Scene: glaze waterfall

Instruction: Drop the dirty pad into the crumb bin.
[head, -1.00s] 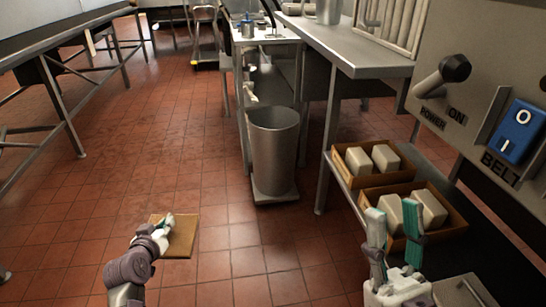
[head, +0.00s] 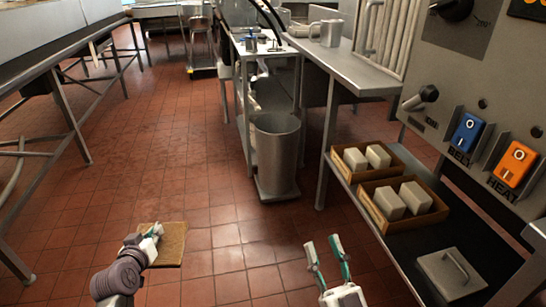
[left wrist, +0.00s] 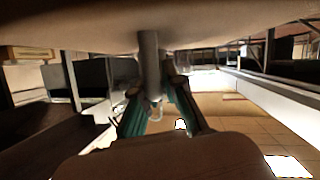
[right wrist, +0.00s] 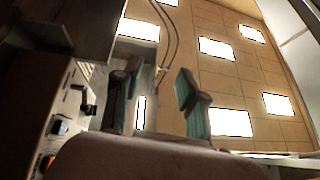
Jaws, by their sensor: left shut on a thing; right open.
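The dirty pad (head: 170,246), a flat brown square, is held above the tiled floor in the head view. My left gripper (head: 154,232) is shut on its left part. In the left wrist view, a broad tan surface lies close above the fingers (left wrist: 160,118); I cannot tell whether it is the pad. A tall grey metal bin (head: 276,160), probably the crumb bin, stands upright beyond and to the right of the pad, clearly apart from it. Its inside bottom is hidden. My right gripper (head: 323,244) is open and empty, fingers pointing up.
Right of the bin, a low shelf (head: 432,239) bears two wooden crates (head: 370,205) of pale blocks. A control panel (head: 465,85) with blue and orange switches stands above. A steel table (head: 350,72) is behind. Floor between pad and bin is clear.

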